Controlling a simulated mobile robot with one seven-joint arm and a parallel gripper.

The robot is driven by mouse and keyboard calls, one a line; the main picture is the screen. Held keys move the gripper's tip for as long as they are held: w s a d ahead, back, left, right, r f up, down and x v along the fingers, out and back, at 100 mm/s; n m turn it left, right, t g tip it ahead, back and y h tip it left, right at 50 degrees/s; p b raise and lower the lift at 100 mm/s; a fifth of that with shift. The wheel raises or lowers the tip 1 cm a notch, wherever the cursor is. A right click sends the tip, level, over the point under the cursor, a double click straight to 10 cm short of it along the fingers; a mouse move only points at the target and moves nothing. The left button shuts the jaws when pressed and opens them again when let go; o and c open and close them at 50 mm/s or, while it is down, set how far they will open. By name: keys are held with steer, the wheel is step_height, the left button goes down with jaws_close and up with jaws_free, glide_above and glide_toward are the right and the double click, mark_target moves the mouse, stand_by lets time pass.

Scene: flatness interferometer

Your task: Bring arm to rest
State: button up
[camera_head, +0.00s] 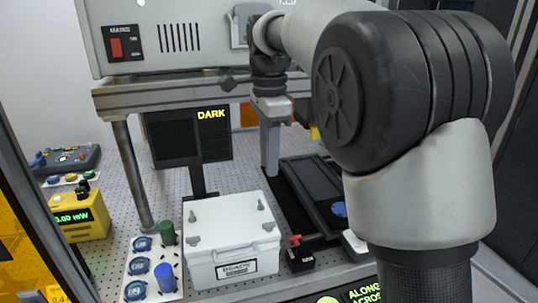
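My arm fills the right side of the head view, with a large dark joint and pale links reaching up and then left. Its wrist bends down in front of the instrument's upper housing. My gripper (271,106) appears to be the pale grey end below the dark wrist, above and behind the white box. Its fingers are not clearly distinguishable, and I cannot tell whether it is open or shut. I see nothing clearly held in it.
A white lidded box (232,262) stands on the perforated bench (105,200). Behind it are a dark monitor (187,140) reading DARK and a support post (131,175). A yellow meter (80,217) and a tray (128,268) with blue caps are left. A black rail (318,195) lies right.

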steer(key=shift+r, duration=0.15)
steer(key=s+d+r+n+t, duration=0.25)
steer(key=s+d+n, duration=0.45)
steer(key=s+d, duration=0.45)
steer(key=s+d+f+n+t, duration=0.2)
steer(key=s+f+n, duration=0.5)
steer(key=s, duration=0.5)
steer(key=shift+s+d+t, duration=0.15)
steer(key=shift+d+t, duration=0.2)
steer(key=shift+t, duration=0.2)
